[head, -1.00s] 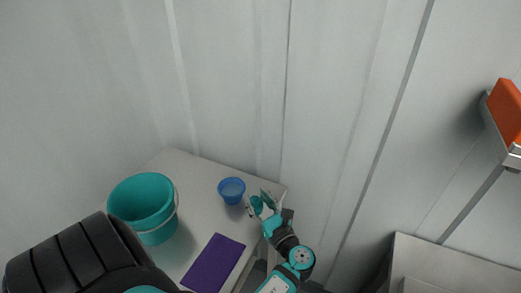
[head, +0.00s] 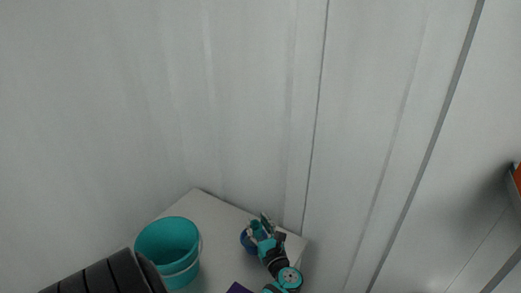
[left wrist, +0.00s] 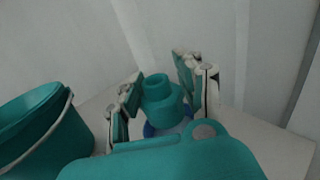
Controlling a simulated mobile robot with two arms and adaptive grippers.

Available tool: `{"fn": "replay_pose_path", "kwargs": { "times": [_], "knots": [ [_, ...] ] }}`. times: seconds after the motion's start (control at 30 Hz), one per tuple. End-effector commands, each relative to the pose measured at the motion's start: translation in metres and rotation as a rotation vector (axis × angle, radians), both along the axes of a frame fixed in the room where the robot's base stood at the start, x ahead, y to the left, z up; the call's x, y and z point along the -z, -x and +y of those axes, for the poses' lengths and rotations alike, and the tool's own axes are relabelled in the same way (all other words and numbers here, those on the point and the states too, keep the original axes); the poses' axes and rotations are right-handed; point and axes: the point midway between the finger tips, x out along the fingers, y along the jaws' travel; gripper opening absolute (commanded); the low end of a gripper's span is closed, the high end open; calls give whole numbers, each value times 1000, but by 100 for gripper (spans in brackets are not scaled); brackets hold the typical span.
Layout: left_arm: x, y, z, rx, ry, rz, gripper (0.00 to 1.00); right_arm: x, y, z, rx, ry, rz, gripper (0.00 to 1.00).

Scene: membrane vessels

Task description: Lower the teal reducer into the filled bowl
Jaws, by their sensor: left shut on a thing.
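The teal reducer (left wrist: 162,103), a stepped round piece with a narrower open top, stands upright between the fingers of my left gripper (left wrist: 160,92) in the left wrist view. My left gripper is shut on it, and in the head view this gripper (head: 263,229) is over the blue bowl (head: 246,241). The bowl's rim shows below the reducer in the left wrist view (left wrist: 150,131). The reducer and gripper hide most of the bowl, so its filling and any contact cannot be seen. My right gripper is not in view.
A teal bucket (head: 168,240) with a pale handle stands on the white table (head: 208,213), left of the bowl. A purple mat (head: 238,288) lies near the bottom edge. Pale walls rise behind the table. An orange thing (head: 518,178) is at the far right.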

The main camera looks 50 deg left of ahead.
Motion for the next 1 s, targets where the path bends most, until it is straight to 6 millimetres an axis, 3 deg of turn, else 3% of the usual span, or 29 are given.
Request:
{"fn": "replay_pose_path", "kwargs": {
  "times": [1.0],
  "knots": [
    [-1,-5,12,0,-1,0,4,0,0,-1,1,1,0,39]
  ]
}}
